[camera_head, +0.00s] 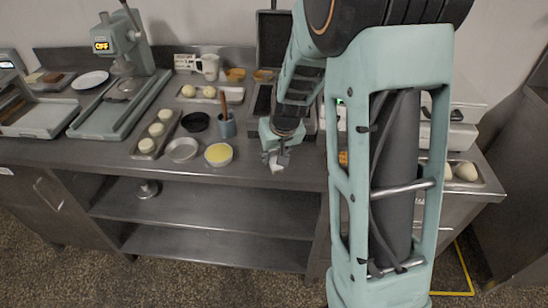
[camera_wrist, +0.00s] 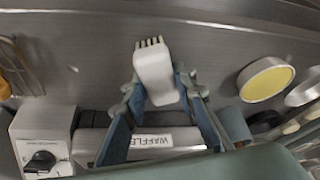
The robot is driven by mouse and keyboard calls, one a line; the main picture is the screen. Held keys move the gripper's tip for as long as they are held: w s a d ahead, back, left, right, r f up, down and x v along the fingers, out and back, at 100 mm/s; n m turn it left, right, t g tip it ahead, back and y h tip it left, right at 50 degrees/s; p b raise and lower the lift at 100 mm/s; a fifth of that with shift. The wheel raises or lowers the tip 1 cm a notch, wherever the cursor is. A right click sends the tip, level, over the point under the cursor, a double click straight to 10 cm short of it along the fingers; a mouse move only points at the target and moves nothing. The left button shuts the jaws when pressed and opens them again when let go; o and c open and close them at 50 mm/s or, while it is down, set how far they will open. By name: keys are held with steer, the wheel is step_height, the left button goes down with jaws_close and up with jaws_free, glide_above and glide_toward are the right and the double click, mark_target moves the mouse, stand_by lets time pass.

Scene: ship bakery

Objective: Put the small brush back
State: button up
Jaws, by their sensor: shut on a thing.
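The small brush (camera_wrist: 154,72) is white with a short row of pale bristles at its tip. In the wrist view it lies between the two fingers of my gripper (camera_wrist: 159,88), which is shut on it. In the head view my gripper (camera_head: 276,153) is over the front edge of the steel counter (camera_head: 205,165), and the brush shows as a small white piece (camera_head: 277,168) below the fingers. A blue-grey cup (camera_head: 227,129) with a brown-handled tool (camera_head: 224,104) in it stands to the left of my gripper.
A bowl of yellow liquid (camera_head: 218,154), an empty metal bowl (camera_head: 182,150) and a dark bowl (camera_head: 195,121) stand near the cup. A tray of dough balls (camera_head: 146,145) is further left. A machine labelled WAFFLE (camera_wrist: 153,140) lies behind my gripper. The shelf below (camera_head: 210,207) is mostly clear.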

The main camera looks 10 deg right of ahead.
steer(key=shift+f, duration=0.2)
steer(key=o, duration=1.1)
steer(key=shift+r, duration=0.2)
steer(key=shift+r, duration=0.2)
steer(key=p+v, duration=0.1)
steer(key=v, duration=1)
steer(key=shift+s+r, duration=0.15)
steer(key=shift+r, duration=0.2)
